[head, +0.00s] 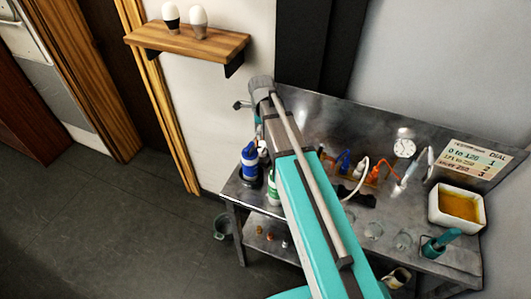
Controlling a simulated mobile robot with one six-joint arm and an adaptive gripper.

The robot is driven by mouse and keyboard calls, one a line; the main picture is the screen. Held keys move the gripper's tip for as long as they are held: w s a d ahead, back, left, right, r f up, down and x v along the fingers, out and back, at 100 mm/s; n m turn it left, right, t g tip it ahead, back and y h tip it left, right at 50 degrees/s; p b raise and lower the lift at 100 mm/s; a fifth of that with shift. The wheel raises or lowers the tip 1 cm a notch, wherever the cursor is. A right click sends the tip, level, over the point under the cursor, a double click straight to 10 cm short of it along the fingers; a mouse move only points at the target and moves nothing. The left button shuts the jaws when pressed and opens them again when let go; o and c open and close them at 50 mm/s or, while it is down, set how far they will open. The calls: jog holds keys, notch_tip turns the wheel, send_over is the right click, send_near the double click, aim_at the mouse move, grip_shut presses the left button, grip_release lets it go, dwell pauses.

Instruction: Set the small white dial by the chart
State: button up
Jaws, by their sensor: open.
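A chart (474,160) stands at the back right of the metal bench. It is headed with a first word I cannot read surely and "DIAL", and its rows seem to pair number ranges with 1, 2 and 3. A round white gauge (404,148) with dark markings stands left of the chart; its reading is too small to tell. I cannot make out a separate small white dial for certain. My teal and grey arm crosses the middle of the view and covers part of the bench. My gripper is not visible, so its place relative to the dial cannot be told.
The metal bench (455,255) holds a white tub of amber liquid (459,208), a teal-handled item (440,243), blue-and-white bottles (250,162), glass vessels, a white hose and orange parts. A wooden shelf (187,40) with two egg-like items juts from the wall. Floor at left is clear.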

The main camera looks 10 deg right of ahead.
aim_at(262, 149)
jog(key=shift+f+b, duration=5.1)
jog(key=shift+f, duration=0.3)
